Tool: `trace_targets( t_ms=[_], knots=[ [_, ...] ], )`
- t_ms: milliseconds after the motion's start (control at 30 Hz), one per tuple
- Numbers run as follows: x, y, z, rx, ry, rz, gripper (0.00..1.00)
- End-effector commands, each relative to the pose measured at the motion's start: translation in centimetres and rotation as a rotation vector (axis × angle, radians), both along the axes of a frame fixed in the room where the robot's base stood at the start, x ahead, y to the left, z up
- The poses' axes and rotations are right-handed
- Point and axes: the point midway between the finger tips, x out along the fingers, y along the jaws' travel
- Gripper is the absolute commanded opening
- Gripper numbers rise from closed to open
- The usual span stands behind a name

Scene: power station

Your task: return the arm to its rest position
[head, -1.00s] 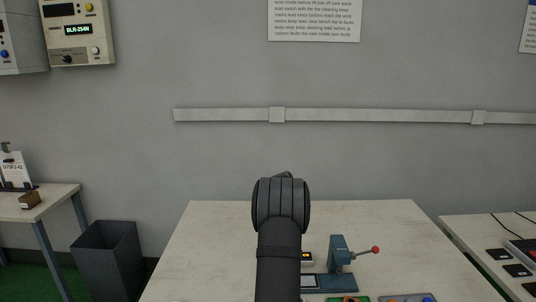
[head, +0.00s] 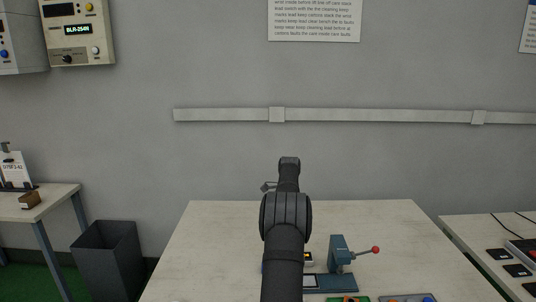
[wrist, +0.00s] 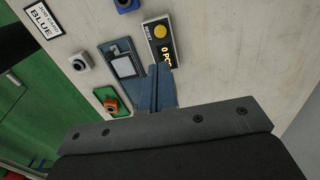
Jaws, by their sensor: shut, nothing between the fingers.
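My arm rises in the middle of the head view, with its dark upper link pointing up in front of the wall. My gripper is mostly hidden behind the arm there; a small grey part (head: 267,186) shows just left of the arm's top. In the wrist view my gripper (wrist: 161,72) shows as two narrow blue-grey fingers pressed together beyond a dark screwed plate. Nothing is held between them. The fingers are above the table and apart from the objects below, as far as I can tell.
A dark bin (head: 108,262) is left. The wall space around my arm is clear.

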Motion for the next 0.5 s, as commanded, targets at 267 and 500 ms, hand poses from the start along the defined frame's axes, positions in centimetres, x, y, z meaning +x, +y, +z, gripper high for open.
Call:
trace_targets(
  t_ms=[267,500],
  knots=[
    [-0.1,0.0,-5.5,-0.001,0.000,0.003,0.00],
    [0.0,0.0,-5.4,-0.002,-0.005,0.003,0.00]
  ],
)
